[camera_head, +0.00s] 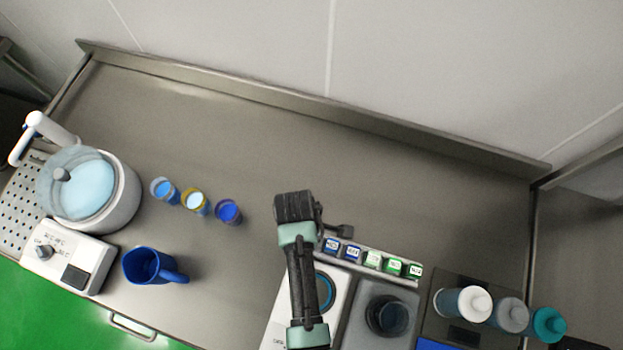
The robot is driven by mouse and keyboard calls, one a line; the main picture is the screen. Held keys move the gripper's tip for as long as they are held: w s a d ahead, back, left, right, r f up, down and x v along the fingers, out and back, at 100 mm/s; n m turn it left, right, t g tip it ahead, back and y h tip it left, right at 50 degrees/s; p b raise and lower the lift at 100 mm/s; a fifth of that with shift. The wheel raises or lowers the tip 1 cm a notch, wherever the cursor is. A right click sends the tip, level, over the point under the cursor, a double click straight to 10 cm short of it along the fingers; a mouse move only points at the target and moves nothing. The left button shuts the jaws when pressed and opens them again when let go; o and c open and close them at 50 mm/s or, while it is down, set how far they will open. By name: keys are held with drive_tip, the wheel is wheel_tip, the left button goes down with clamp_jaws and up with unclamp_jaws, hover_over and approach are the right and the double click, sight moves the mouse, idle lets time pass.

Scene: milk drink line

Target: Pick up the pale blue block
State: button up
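A row of small labelled blocks stands in a narrow rack (345,262) right of my arm. The two at the left, a blue block (331,245) and another blue block (352,251), have white labels on top; the others look green. I cannot single out a pale blue block for certain; part of the row's left end is close to my arm. My gripper (340,231) appears as a dark shape just above the left end of the row. Its fingers are too small and hidden to tell whether they are open or shut.
Three small cups (228,211) with blue or pale contents stand left of my arm. A blue mug (150,266), a lidded pot (113,196) and a control box (69,258) are further left. Bottles (463,303) stand at the right. The back of the counter (400,185) is clear.

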drive_tip(key=shift+f, duration=0.2)
clamp_jaws()
drive_tip(key=shift+r, duration=0.1)
idle(0.4)
